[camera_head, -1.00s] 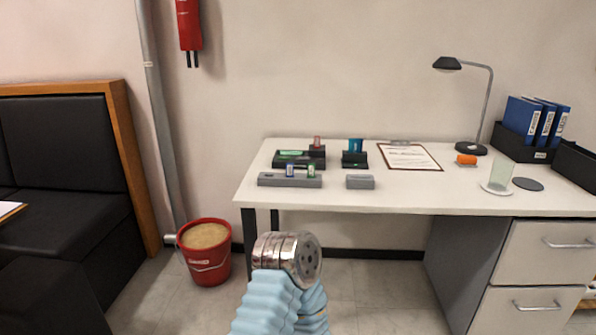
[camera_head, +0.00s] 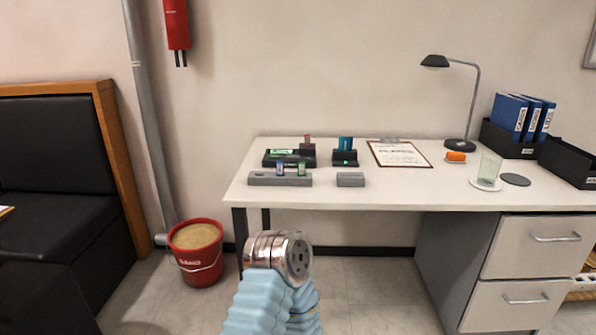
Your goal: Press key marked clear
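A dark device (camera_head: 271,160) with a small lit green screen stands at the back left of the white desk (camera_head: 330,200). A reddish card or block stands upright at its right end. A smaller dark device (camera_head: 345,160) with a blue upright piece and a small green light stands to its right. No key marked clear can be read at this size. One of my arms, in a light blue sleeve with a metal end, rises at the bottom centre, short of the desk. No gripper fingers show.
A long grey holder (camera_head: 262,180) with two small upright pieces and a short grey block (camera_head: 350,180) lie in front of the devices. A clipboard (camera_head: 398,153), lamp (camera_head: 461,146), glass (camera_head: 489,168) and binders (camera_head: 510,117) are to the right. A red bucket (camera_head: 197,255) stands on the floor left of the desk.

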